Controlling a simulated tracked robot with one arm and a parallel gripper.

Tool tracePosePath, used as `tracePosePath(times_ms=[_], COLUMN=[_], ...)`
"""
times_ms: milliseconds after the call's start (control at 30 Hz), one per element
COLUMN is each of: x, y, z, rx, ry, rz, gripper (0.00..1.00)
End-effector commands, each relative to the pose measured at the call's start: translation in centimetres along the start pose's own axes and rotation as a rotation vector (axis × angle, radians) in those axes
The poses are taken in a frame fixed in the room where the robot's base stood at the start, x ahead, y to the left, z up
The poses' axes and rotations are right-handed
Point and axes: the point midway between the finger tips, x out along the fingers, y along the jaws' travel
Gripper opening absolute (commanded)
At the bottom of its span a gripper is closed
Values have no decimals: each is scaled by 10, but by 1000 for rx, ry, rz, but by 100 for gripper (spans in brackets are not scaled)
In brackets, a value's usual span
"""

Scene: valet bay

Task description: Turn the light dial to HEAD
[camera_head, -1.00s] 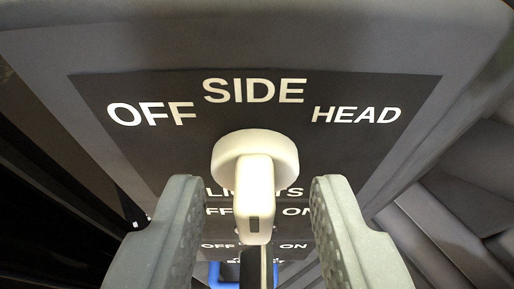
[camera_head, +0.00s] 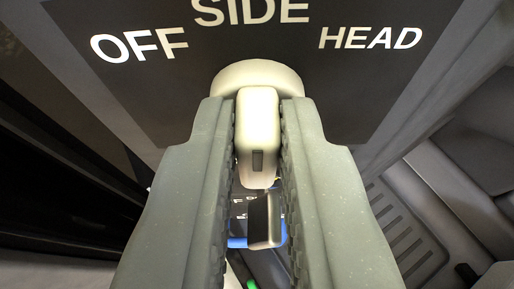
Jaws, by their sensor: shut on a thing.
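The light dial (camera_head: 258,76) is a cream-white round knob with a raised grip bar, on a dark panel (camera_head: 330,85). White labels on the panel read OFF (camera_head: 139,45) at left, SIDE (camera_head: 251,11) above the dial and HEAD (camera_head: 370,37) at right. The grip bar stands upright in the picture, in line with SIDE, with a small dark mark at its near end. My gripper (camera_head: 258,125) is shut on the grip bar, one finger on each side. The LIGHTS label below the dial is hidden by the fingers.
A black toggle switch (camera_head: 265,220) shows between the fingers below the dial, with a blue part (camera_head: 238,242) behind it and a small green spot (camera_head: 252,284) lower down. A ribbed grey surface (camera_head: 410,235) lies at the right.

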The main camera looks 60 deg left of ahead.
Motion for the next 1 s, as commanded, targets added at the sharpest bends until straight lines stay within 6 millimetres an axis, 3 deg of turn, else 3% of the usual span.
tracePosePath(times_ms=[600, 1000], x=[6, 6], y=[6, 8], z=[1, 2], rx=[354, 450], ry=[-1, 1], rz=[-158, -196], gripper=[0, 0])
